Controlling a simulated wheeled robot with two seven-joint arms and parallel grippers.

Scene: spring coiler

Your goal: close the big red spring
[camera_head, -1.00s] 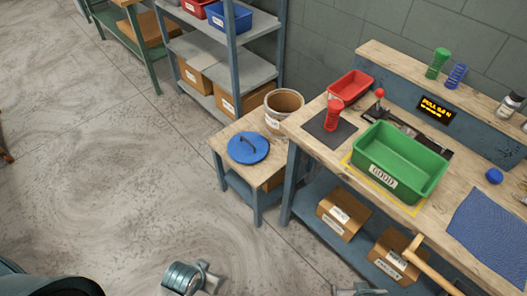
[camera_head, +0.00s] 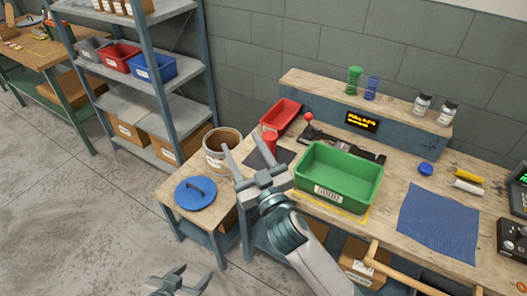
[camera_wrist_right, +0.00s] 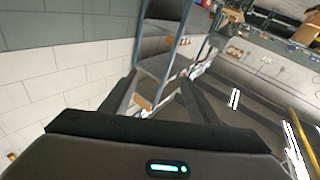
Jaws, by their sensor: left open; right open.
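The big red spring (camera_head: 270,138) stands on a dark mat (camera_head: 286,156) on the workbench, left of the green bin. In the head view, a finger of my right gripper (camera_head: 243,143) overlaps its lower part. My right gripper is raised in front of the bench, with its fingers spread and nothing between them; I cannot tell its exact distance from the spring. My left gripper (camera_head: 190,272) is low at the bottom edge, open and empty, away from the bench. The right wrist view shows the open fingers with the shelf behind them, and no spring.
The green bin (camera_head: 352,181) stands on the bench. A red tray (camera_head: 283,112) and a red-knobbed lever (camera_head: 309,120) are behind the mat. Green (camera_head: 354,79) and blue (camera_head: 372,88) springs stand on the ledge. A bucket (camera_head: 217,150) and blue lid (camera_head: 196,192) sit on the side table.

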